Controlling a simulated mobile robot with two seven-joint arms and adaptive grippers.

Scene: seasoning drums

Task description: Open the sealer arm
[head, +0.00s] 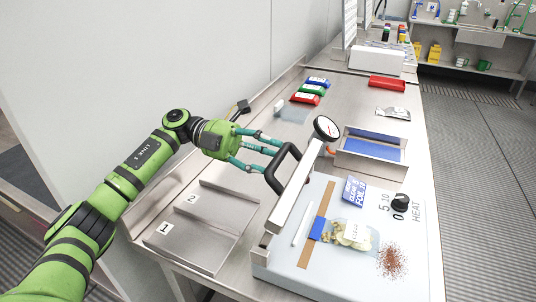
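The sealer (343,277) is a pale box at the front right of the bench. Its sealer arm (290,203) is a long light bar along the box's left side, with a black loop handle (285,164) facing left. A brown strip (317,226) shows uncovered to the right of the bar; I cannot tell how far the bar is raised. My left gripper (272,155) has its teal fingers spread and pointing right at the handle. The fingertips are close to it; I cannot tell if they touch. My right gripper is out of view.
A clear pouch (353,236), a blue packet (354,191), brown spilled grains (392,262) and a black heat knob (400,203) are on the sealer. A round gauge (326,128) and a blue-lined tray (373,147) stand behind. A numbered metal tray (216,227) lies left.

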